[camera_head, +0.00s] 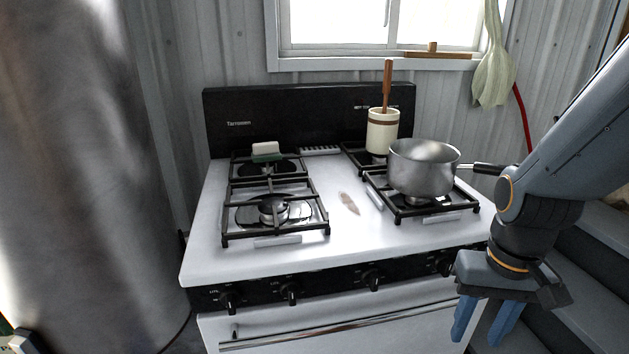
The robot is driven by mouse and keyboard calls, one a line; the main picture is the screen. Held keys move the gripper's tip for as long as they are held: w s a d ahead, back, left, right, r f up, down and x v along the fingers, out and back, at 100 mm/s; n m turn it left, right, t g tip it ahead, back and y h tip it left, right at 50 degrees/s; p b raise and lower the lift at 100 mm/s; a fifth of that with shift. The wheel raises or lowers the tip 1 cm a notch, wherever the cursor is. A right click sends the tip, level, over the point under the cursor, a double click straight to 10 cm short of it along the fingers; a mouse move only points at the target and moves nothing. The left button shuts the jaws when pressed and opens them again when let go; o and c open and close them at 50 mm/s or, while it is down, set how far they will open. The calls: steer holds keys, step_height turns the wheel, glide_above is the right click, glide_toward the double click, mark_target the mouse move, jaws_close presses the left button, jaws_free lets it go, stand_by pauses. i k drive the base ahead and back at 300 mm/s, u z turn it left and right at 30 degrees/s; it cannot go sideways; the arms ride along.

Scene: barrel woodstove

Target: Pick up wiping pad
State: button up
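The wiping pad (266,151) looks like a small block, white on top with a green layer below. It sits on the back left burner grate of the white stove (340,255), near the black back panel. My gripper (484,327) hangs at the lower right, in front of the stove's right front corner, with its blue fingers pointing down. The fingers are apart with nothing seen between them. The gripper is well away from the pad, to its right and nearer to me.
A metal pot (422,168) stands on the right front grate, its handle pointing right towards my arm. A cream crock (382,131) with a wooden handle stands behind it. The left front grate (274,212) is empty. A brown stain (349,203) marks the middle of the stovetop.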

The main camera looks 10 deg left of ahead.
mark_target(263, 151)
steer(key=k, duration=0.5)
steer(key=u, duration=1.75)
steer(key=i, duration=0.65)
steer(key=z, duration=1)
